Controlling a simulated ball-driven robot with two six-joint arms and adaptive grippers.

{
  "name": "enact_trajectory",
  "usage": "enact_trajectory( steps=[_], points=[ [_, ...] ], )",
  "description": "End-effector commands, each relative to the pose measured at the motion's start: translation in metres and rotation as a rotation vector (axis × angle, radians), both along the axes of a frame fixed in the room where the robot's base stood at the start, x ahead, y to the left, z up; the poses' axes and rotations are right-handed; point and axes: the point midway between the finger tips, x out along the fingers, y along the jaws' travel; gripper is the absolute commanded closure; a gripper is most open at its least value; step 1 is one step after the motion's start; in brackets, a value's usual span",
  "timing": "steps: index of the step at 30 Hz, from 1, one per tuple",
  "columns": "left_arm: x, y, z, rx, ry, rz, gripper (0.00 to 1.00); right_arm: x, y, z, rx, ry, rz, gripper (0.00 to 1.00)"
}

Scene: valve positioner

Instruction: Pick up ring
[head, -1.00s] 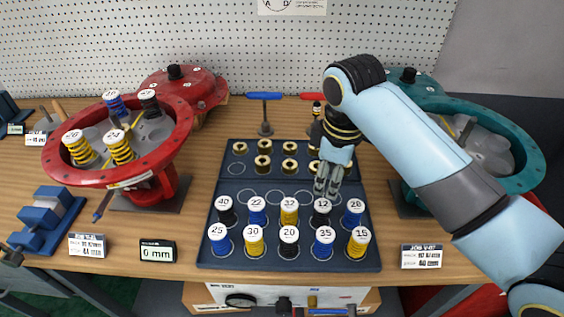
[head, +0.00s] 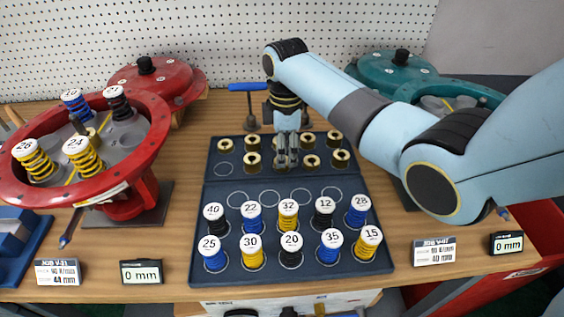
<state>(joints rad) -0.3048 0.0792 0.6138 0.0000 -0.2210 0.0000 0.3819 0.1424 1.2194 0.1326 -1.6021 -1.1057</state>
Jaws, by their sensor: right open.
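Several dark rings with brass-coloured rims stand in two rows in the back part of the dark blue tray (head: 199,239). A front-row ring (head: 252,162) is left of my right gripper (head: 286,161), and another ring (head: 311,161) is right of it. My right gripper points down over the front row between these two, open. Its fingers overlap a ring there and partly hide it; I cannot tell whether they touch it. The back row includes a ring (head: 225,146) at the left and a ring (head: 335,138) at the right. My left gripper is not in view.
Numbered coil springs fill the tray's front, such as the yellow 30 spring (head: 251,253). A red actuator housing (head: 150,150) with springs stands left. A teal housing (head: 398,70) stands behind my arm. A blue-handled tool (head: 250,88) stands behind the tray.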

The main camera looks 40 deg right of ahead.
Motion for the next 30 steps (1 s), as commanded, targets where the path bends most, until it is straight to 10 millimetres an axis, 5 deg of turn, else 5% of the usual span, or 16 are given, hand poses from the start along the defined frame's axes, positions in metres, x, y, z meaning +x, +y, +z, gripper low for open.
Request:
enact_trajectory(
  steps=[4,12,22,30],
  points=[
    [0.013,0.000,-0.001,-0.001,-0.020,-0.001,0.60,0.000,0.000,-0.020,0.000,0.001,0.000,0.58],
    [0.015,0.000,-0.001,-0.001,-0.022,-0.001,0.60,0.000,0.000,-0.024,-0.001,-0.002,0.000,0.58],
    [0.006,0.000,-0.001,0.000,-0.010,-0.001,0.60,0.000,0.000,-0.024,-0.001,-0.002,-0.001,0.98],
    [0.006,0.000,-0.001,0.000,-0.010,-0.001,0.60,0.000,0.000,-0.022,0.000,-0.002,-0.001,0.98]
  ],
)
